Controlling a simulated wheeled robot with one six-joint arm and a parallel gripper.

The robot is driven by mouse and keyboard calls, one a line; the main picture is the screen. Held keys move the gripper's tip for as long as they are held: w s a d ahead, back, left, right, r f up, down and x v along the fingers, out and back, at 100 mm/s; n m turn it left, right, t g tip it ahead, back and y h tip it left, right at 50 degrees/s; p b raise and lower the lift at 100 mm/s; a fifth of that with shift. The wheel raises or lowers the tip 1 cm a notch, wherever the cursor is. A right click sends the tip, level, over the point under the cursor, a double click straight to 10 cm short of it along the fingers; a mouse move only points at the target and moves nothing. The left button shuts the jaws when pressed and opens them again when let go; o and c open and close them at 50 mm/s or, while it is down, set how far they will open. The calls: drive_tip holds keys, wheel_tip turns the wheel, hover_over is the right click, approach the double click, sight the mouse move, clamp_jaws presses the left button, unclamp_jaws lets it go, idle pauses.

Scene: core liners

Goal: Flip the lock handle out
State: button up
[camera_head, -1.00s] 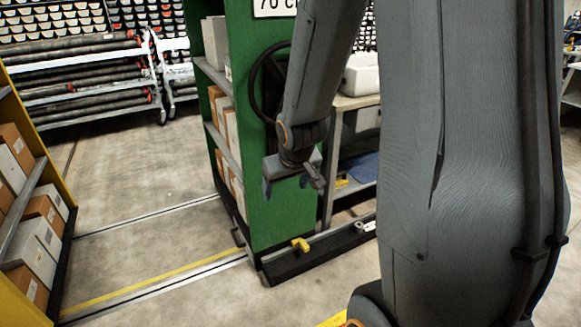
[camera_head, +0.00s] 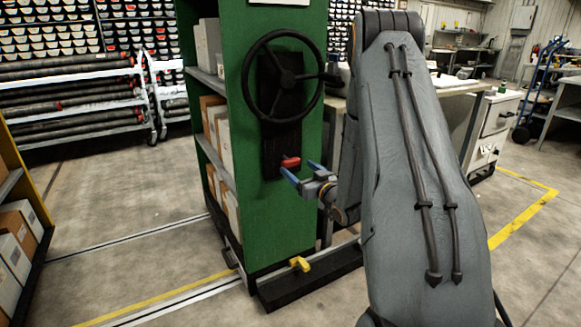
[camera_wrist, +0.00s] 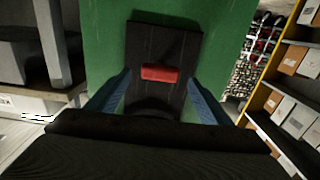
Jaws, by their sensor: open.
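The lock handle (camera_head: 291,162) is a small red piece at the lower end of the black plate (camera_head: 282,118) on the green shelf end panel (camera_head: 247,200), below the black handwheel (camera_head: 247,85). In the wrist view the red handle (camera_wrist: 160,73) lies crosswise on the black plate, ahead of my gripper. My gripper (camera_head: 302,176) is open, its two blue fingers pointing toward the panel. In the wrist view its fingers (camera_wrist: 158,98) stand apart to either side of the plate, with the handle between and beyond them. I cannot tell whether a finger touches the panel.
A yellow piece (camera_head: 300,264) sits on the black base rail (camera_head: 312,278) at the foot of the green shelf. Boxes stand on shelves at the left. A bench (camera_head: 335,110) is behind my arm. The floor aisle left of the green shelf is clear.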

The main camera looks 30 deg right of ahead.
sight(293, 164)
drive_tip(key=w, duration=0.6)
drive_tip(key=shift+a, duration=0.1)
drive_tip(key=c, duration=1.5)
drive_tip(key=s+p, duration=0.1)
drive_tip(key=s, duration=0.3)
drive_tip(key=shift+s, duration=0.2)
drive_tip(key=o, duration=1.5)
drive_tip(key=shift+s, duration=0.1)
drive_tip(key=shift+s, duration=0.1)
